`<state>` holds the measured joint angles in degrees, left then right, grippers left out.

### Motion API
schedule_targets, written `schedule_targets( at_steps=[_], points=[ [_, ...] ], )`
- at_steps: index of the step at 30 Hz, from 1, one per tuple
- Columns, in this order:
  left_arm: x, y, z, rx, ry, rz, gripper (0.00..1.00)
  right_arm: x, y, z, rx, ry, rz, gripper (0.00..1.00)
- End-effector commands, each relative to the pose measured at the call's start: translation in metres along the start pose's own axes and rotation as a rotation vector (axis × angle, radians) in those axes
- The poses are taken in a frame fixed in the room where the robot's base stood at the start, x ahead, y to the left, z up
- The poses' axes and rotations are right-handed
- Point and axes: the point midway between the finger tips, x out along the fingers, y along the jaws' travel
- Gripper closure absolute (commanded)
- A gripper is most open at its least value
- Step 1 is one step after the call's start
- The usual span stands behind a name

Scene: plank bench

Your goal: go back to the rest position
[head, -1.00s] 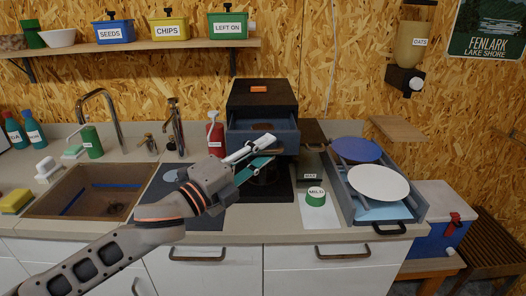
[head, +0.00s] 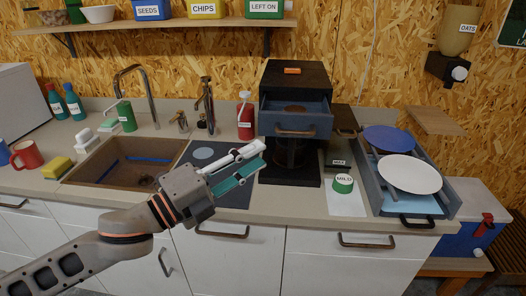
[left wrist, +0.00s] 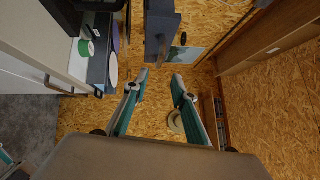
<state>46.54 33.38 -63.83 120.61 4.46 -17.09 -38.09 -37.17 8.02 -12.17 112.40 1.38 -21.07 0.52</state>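My left gripper (head: 258,157) reaches in from the left over the counter front, its fingers pointing right. The two teal-and-grey fingers are apart with nothing between them; the left wrist view also shows them spread and empty (left wrist: 160,80). The fingertips are left of and below the handle of a blue-grey drawer (head: 322,127), apart from it in the picture. The drawer stands pulled out of a dark cabinet (head: 297,76), with a brown round thing inside.
A sink (head: 110,165) lies left of the gripper, with a tap behind. A red bottle (head: 246,122) stands behind the fingers.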

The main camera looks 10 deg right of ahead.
Motion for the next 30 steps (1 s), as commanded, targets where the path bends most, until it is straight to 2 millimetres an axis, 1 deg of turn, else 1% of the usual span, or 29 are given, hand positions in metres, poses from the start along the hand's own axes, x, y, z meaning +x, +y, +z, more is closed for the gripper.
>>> schedule_targets(
  at_steps=[11,14,16,17,20,23,26,27,29,30],
  points=[
    [-0.002,0.001,0.000,-0.010,-0.004,0.000,0.74,0.000,0.000,0.000,0.001,0.001,0.000,0.60],
    [-0.003,0.010,0.001,-0.067,-0.021,-0.002,0.74,0.000,0.000,0.000,0.001,0.001,0.000,0.60],
    [-0.005,0.020,0.002,-0.143,-0.047,-0.005,0.74,0.000,0.000,-0.001,0.001,0.001,0.000,0.60],
    [-0.007,0.026,0.004,-0.182,-0.062,-0.007,0.74,0.000,0.000,-0.001,0.001,0.002,0.000,0.60],
    [-0.016,0.051,0.010,-0.338,-0.126,-0.011,0.74,0.000,-0.001,-0.001,0.002,0.002,0.000,0.60],
    [-0.029,0.080,0.017,-0.498,-0.202,-0.015,0.74,0.000,-0.001,-0.001,0.002,0.002,0.000,0.60],
    [-0.047,0.114,0.023,-0.655,-0.286,-0.016,0.74,0.000,-0.001,-0.001,0.001,0.002,-0.001,0.60],
    [-0.056,0.129,0.026,-0.716,-0.322,-0.016,0.74,0.000,-0.001,-0.001,0.001,0.002,-0.001,0.60],
    [-0.071,0.152,0.028,-0.808,-0.380,-0.015,0.74,0.000,-0.001,-0.001,0.001,0.002,0.000,0.60],
    [-0.082,0.168,0.029,-0.867,-0.421,-0.014,0.74,0.000,-0.001,-0.001,0.001,0.002,-0.001,0.60]
  ],
)
